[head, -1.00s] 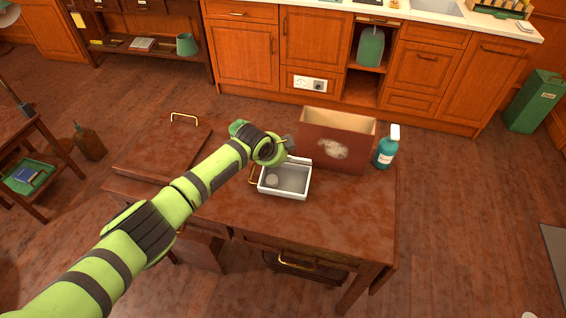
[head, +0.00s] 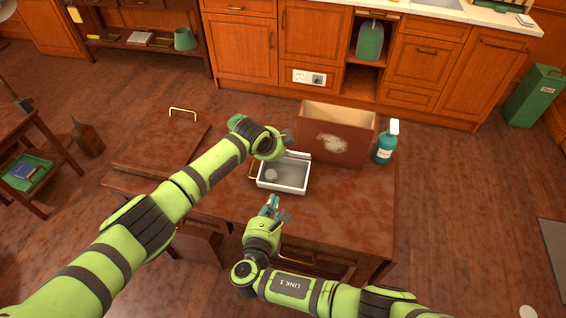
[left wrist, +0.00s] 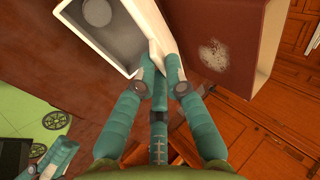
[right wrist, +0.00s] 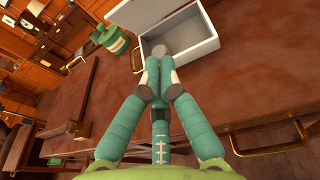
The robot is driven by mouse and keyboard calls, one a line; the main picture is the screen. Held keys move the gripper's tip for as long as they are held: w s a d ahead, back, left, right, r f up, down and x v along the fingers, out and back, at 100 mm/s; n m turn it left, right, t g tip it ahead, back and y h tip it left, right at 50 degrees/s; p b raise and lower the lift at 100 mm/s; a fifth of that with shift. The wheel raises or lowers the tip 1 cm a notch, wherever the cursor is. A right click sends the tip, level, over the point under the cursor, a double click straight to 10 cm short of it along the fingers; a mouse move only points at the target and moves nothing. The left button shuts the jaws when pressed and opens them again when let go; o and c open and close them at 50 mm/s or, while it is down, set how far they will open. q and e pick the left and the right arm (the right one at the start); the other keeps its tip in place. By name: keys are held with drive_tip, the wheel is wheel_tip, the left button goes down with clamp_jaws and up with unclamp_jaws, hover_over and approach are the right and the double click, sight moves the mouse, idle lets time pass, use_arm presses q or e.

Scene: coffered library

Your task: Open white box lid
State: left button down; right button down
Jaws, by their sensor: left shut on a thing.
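The white box (head: 284,187) stands on the brown table with its top open. A round pale thing (head: 271,175) lies inside it. The lid (head: 299,155) stands raised along its back edge. My left gripper (head: 287,141) reaches behind the box; in the left wrist view its fingers (left wrist: 161,68) are shut on the lid's edge, beside the box rim (left wrist: 128,68). My right gripper (head: 274,201) is just in front of the box. In the right wrist view its fingertips (right wrist: 159,62) look together and empty, pointing at the box's front (right wrist: 195,54).
An open brown box (head: 340,150) stands close behind and right of the white box. A teal spray bottle (head: 385,149) stands right of it. A wooden panel with a brass handle (head: 183,111) lies at the table's left. The table's right front is clear.

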drive_tip(key=w+d+r, duration=0.1)
drive_tip(key=w+d, duration=0.2)
drive_tip(key=w, duration=0.9)
drive_tip(key=shift+w+d, duration=0.25)
drive_tip(key=shift+w, duration=0.1)
drive_tip(key=shift+r, duration=0.1)
